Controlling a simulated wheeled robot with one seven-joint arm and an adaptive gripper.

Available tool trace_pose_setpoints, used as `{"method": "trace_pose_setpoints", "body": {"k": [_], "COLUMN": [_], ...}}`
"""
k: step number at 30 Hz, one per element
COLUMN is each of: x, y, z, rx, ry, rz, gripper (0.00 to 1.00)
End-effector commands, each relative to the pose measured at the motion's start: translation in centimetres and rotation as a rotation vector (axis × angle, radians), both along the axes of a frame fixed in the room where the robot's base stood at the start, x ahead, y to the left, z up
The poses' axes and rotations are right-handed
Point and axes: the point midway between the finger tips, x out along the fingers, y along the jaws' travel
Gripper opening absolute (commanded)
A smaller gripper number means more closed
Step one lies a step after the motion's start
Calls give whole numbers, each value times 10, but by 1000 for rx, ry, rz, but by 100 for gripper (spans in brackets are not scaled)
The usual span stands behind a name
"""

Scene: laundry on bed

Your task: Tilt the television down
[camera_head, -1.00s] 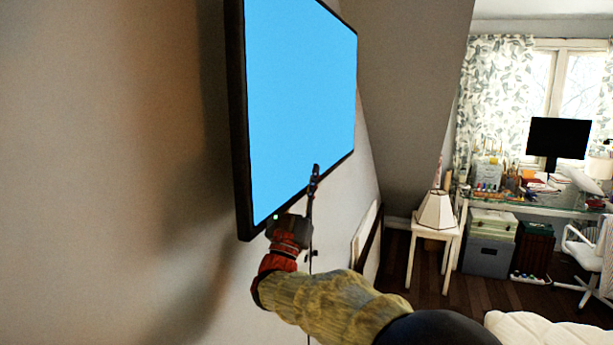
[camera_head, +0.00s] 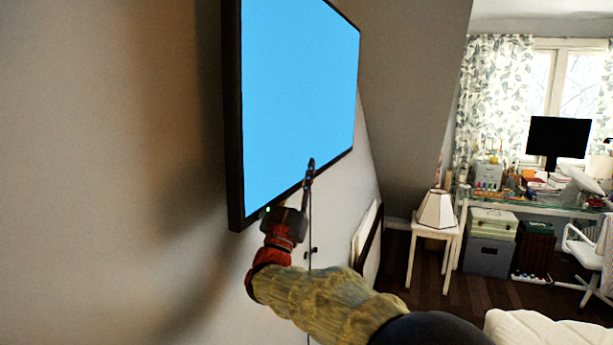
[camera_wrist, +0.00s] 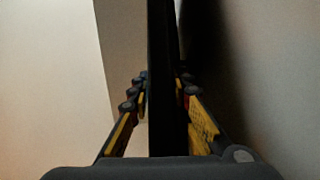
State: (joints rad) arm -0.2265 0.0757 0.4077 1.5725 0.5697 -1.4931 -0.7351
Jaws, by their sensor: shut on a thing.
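The television (camera_head: 297,100) hangs on the left wall, with a bright blue screen and a black frame. Its lower edge stands out from the wall and slopes up to the right in the head view. My gripper (camera_head: 309,172) is at the television's lower edge, with one finger showing in front of the screen; the other finger is hidden behind it. In the wrist view the black edge of the television (camera_wrist: 166,100) runs between the two fingers, and my gripper (camera_wrist: 163,88) is shut on it.
A thin cable (camera_head: 310,225) hangs down the wall below the television. A small white table (camera_head: 432,231) with a lamp (camera_head: 437,209) stands beyond. A desk (camera_head: 520,205) with a monitor (camera_head: 558,137) stands by the window. A bed corner (camera_head: 545,328) shows at lower right.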

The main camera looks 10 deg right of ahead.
Motion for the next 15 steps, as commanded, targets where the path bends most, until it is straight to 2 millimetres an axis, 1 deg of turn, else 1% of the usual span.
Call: {"method": "trace_pose_setpoints", "body": {"k": [1,3,12,13,15], "x": [4,7,10,9,9], "y": [8,12,15,15,15], "z": [-3,-3,0,0,0], "rx": [-7,-8,-10,-10,-10], "ry": [1,2,6,6,5], "rz": [9,9,11,11,10], "gripper": [0,0,0,23,27]}}
